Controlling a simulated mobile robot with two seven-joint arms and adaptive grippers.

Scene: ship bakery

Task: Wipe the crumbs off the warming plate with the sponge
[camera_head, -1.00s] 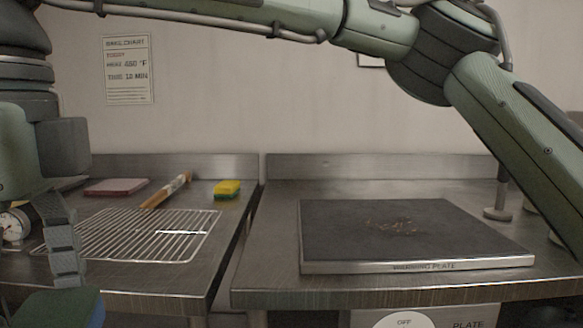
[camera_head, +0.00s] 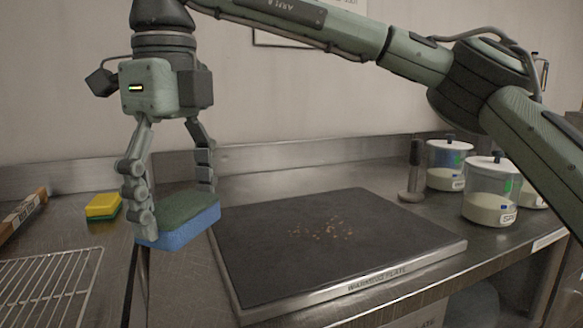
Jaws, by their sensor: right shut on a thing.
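The warming plate (camera_head: 270,285) is a dark square slab with a light metal front edge, lying on the right-hand steel counter. Brown crumbs (camera_head: 322,229) lie scattered around the middle of its top. My right gripper (camera_head: 176,205) is shut on a blue sponge (camera_head: 190,227) with a dark green top. It holds the sponge near the plate's left edge, over the gap between the counters; whether the sponge touches anything is not clear. A smaller yellow and green sponge (camera_head: 103,206) lies on the left counter. My left gripper is not in view.
Lidded jars (camera_head: 491,193) and a dark metal post-like tool (camera_head: 413,170) stand behind and right of the plate. A raised steel backsplash runs along the wall.

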